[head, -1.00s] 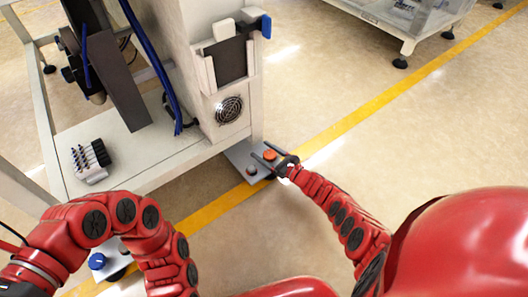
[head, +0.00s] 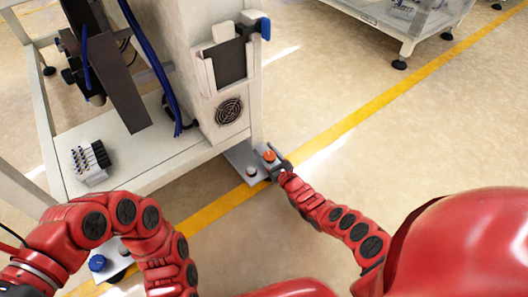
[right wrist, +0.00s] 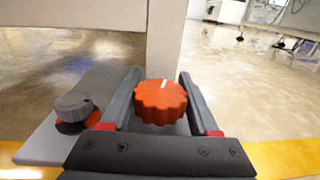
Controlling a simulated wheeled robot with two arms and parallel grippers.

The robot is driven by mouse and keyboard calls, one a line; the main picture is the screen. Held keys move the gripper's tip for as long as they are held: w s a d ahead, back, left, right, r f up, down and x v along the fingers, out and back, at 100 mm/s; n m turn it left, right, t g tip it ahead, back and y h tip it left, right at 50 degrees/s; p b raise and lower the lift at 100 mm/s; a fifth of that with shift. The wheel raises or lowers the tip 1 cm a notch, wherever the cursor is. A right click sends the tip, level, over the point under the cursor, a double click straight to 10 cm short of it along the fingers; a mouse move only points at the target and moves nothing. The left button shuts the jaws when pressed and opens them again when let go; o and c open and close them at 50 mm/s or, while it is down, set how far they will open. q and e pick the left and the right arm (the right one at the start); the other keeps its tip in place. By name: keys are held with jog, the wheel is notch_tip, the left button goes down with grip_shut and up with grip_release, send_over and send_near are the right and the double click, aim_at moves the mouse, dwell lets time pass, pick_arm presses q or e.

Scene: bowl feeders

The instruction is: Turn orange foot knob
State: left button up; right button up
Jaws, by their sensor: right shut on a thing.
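The orange foot knob (head: 269,156) sits on a grey foot plate (head: 237,152) at the foot of the machine leg. In the right wrist view, the ribbed orange knob (right wrist: 160,101) carries a white mark on its top, pointing away from me and slightly right. My right gripper (head: 272,161) is down at the plate, shut on the orange knob; its two dark fingers (right wrist: 159,78) stand on either side of it. My left arm is folded at the lower left of the head view; its gripper is out of the picture.
A grey knob (right wrist: 75,106) stands on the same plate, left of my right gripper. A blue knob (head: 97,263) is at another foot, lower left, near my left arm. The white machine frame (head: 140,176) rises beside the plate.

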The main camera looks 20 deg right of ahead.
pick_arm(q)
jog(key=shift+r+t, duration=0.35)
jog(key=shift+t, duration=0.05)
pick_arm(e)
jog(key=shift+d+m+h, duration=0.2)
jog(key=shift+m+h, duration=0.4)
jog(key=shift+h, duration=0.3)
jog(key=o, duration=1.4)
